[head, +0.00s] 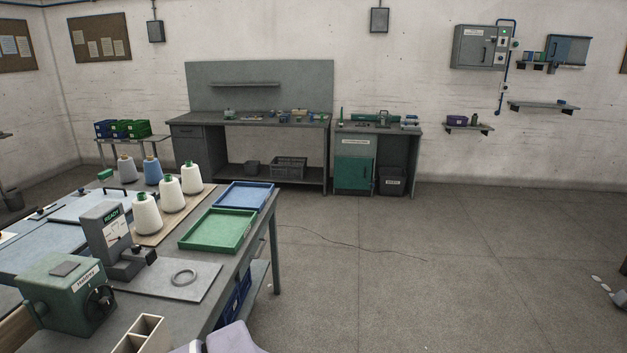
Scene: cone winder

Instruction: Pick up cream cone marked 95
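Three cream or white cones with green tips stand upright in a slanting row on a board on the near left table: a front cone (147,216), a middle cone (171,196) and a back cone (192,180). No number is readable on any of them, so I cannot tell which is marked 95. A greyish cone (127,171) and a blue cone (153,172) with brownish tips stand just behind them.
A green tray (218,246) and a blue tray (245,195) lie right of the cones, both empty. A grey device reading READY (104,232) and a green box (66,290) stand in front. A workbench (250,119) lines the back wall. The floor (400,270) to the right is mostly clear.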

